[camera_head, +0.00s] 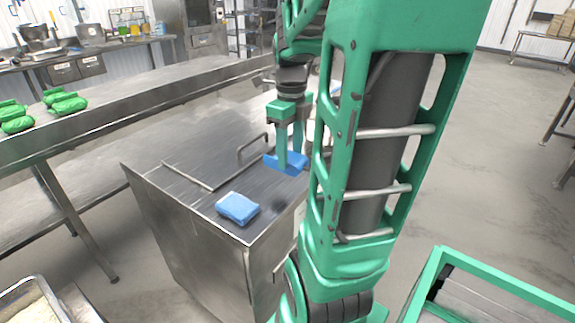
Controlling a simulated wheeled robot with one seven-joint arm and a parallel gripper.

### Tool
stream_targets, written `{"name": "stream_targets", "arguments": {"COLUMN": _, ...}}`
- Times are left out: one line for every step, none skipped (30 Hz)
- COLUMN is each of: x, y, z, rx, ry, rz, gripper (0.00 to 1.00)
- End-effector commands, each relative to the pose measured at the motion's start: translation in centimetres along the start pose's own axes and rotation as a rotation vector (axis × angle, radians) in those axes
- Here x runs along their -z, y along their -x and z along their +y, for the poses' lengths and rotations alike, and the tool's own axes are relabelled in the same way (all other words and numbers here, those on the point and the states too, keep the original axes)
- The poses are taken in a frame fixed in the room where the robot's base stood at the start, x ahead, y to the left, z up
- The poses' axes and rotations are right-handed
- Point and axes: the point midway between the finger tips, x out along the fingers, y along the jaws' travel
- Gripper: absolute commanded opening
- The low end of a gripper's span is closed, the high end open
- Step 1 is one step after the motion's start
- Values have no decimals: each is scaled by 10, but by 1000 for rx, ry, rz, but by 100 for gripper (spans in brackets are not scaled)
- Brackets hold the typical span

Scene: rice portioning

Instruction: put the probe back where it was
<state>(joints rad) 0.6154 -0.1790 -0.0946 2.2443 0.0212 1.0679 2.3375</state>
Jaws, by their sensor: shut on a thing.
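My gripper (290,150) points down over the steel cabinet top, with its green fingers at a blue block (271,161). One finger passes in front of this block, and the gripper looks shut on it. Whether the block is clear of the steel top or touching it is hard to tell. A second blue block (237,208) with a paler top lies on the cabinet top, nearer the front edge and apart from the gripper. I cannot make out a probe in this view; my arm hides part of the cabinet's right side.
The steel cabinet (185,190) has a bar handle (252,147) on top, close left of the gripper. A long steel table (150,92) behind it carries several green packs (62,103). A tray of rice (35,305) is at the lower left. Open floor lies right.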

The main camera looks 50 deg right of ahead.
Motion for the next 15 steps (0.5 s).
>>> {"name": "stream_targets", "arguments": {"x": -4, "y": -6, "z": -9, "rx": -1, "ry": -3, "rz": 2, "gripper": 21}}
{"name": "stream_targets", "arguments": {"x": -6, "y": -9, "z": -14, "rx": -2, "ry": -4, "rz": 3, "gripper": 21}}
{"name": "stream_targets", "arguments": {"x": -9, "y": -14, "z": -21, "rx": -2, "ry": -3, "rz": 2, "gripper": 21}}
{"name": "stream_targets", "arguments": {"x": -11, "y": -17, "z": -26, "rx": -2, "ry": -2, "rz": 2, "gripper": 21}}
{"name": "stream_targets", "arguments": {"x": -13, "y": -20, "z": -30, "rx": -2, "ry": -1, "rz": 2, "gripper": 21}}
{"name": "stream_targets", "arguments": {"x": -16, "y": -24, "z": -36, "rx": -1, "ry": -1, "rz": 1, "gripper": 21}}
{"name": "stream_targets", "arguments": {"x": -18, "y": -27, "z": -41, "rx": -1, "ry": -1, "rz": 1, "gripper": 21}}
{"name": "stream_targets", "arguments": {"x": -20, "y": -29, "z": -44, "rx": -1, "ry": -1, "rz": 1, "gripper": 21}}
{"name": "stream_targets", "arguments": {"x": -22, "y": -32, "z": -48, "rx": -1, "ry": -1, "rz": 1, "gripper": 21}}
{"name": "stream_targets", "arguments": {"x": -23, "y": -34, "z": -51, "rx": -1, "ry": 0, "rz": 1, "gripper": 21}}
{"name": "stream_targets", "arguments": {"x": -25, "y": -35, "z": -53, "rx": 0, "ry": 0, "rz": 0, "gripper": 21}}
{"name": "stream_targets", "arguments": {"x": -26, "y": -37, "z": -56, "rx": 1, "ry": 1, "rz": -1, "gripper": 21}}
{"name": "stream_targets", "arguments": {"x": -27, "y": -38, "z": -57, "rx": 1, "ry": 1, "rz": -1, "gripper": 21}}
{"name": "stream_targets", "arguments": {"x": -27, "y": -38, "z": -58, "rx": 1, "ry": 2, "rz": -1, "gripper": 21}}
{"name": "stream_targets", "arguments": {"x": -28, "y": -40, "z": -59, "rx": 0, "ry": 2, "rz": -1, "gripper": 21}}
